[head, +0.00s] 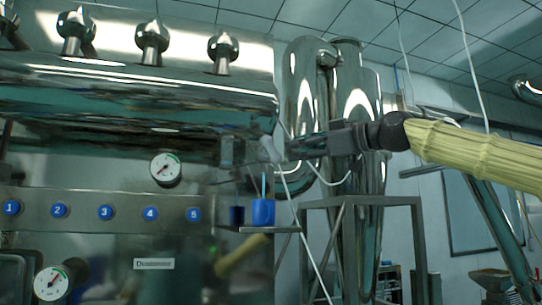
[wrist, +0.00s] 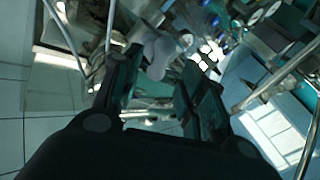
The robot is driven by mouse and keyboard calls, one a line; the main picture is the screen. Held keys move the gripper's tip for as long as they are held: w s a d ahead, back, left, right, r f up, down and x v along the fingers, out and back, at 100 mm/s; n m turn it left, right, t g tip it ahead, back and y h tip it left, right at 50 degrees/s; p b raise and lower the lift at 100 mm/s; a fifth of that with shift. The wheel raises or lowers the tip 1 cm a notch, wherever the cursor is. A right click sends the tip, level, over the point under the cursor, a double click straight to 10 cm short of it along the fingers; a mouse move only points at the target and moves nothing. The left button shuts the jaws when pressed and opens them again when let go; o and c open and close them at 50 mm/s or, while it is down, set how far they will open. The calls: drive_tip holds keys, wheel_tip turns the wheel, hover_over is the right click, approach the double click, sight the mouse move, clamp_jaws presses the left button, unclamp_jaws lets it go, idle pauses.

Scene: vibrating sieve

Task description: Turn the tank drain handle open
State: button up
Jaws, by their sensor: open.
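My gripper (head: 288,149) reaches in from the right in the head view, with its fingers pointing left beside the end of the long steel tank (head: 150,100). A small pale handle-like piece (head: 268,149) shows just left of the fingertips; I take it as the drain handle. In the wrist view my gripper (wrist: 163,68) is open, and a pale grey, lobed handle (wrist: 158,54) lies between or just beyond the two fingertips. I cannot tell whether the fingers touch it. Its mount is hard to make out in both views.
A blue cup (head: 263,212) stands on a small ledge below the fingers. A steel panel with numbered blue buttons (head: 105,212) and a gauge (head: 166,169) is at left. Tall steel cylinders (head: 360,110) stand behind my gripper, above a metal frame (head: 418,240). Thin hoses hang nearby.

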sight(274, 148)
drive_tip(key=p+x, duration=0.2)
drive_tip(key=x, duration=0.1)
drive_tip(key=p+x, duration=0.2)
drive_tip(key=x, duration=0.2)
drive_tip(key=shift+w+r, duration=0.1)
drive_tip(key=shift+w, duration=0.4)
drive_tip(key=shift+a, duration=0.3)
drive_tip(key=shift+s+a+r+p, duration=0.3)
drive_tip(key=shift+s+a, duration=0.05)
drive_tip(key=shift+s, duration=0.25)
drive_tip(key=shift+w+f, duration=0.3)
drive_tip(key=shift+w, duration=0.35)
drive_tip(key=shift+s+r, duration=0.15)
drive_tip(key=shift+s, duration=0.2)
drive_tip(key=c, duration=0.8)
drive_tip(key=shift+a, duration=0.1)
clamp_jaws()
